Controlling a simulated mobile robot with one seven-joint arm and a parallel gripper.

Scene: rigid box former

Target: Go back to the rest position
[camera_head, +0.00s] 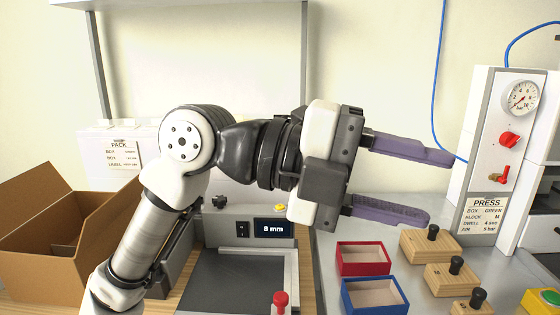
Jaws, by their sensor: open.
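My gripper (422,181) is raised in the middle right of the head view, pointing right. Its two purple fingers are apart and nothing is between them. It is above the grey worktop, clear of the boxes and blocks below it. My arm comes up from the lower left and crosses the middle of the view, hiding part of the wall and of the machine behind it.
A red box (341,259) and a blue box (346,297) stand below my gripper. Several wooden blocks with black knobs (422,246) lie right of them. The press panel (482,150) stands at right. An open cardboard box (40,274) is at left. An "8 mm" display (273,228) sits behind my arm.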

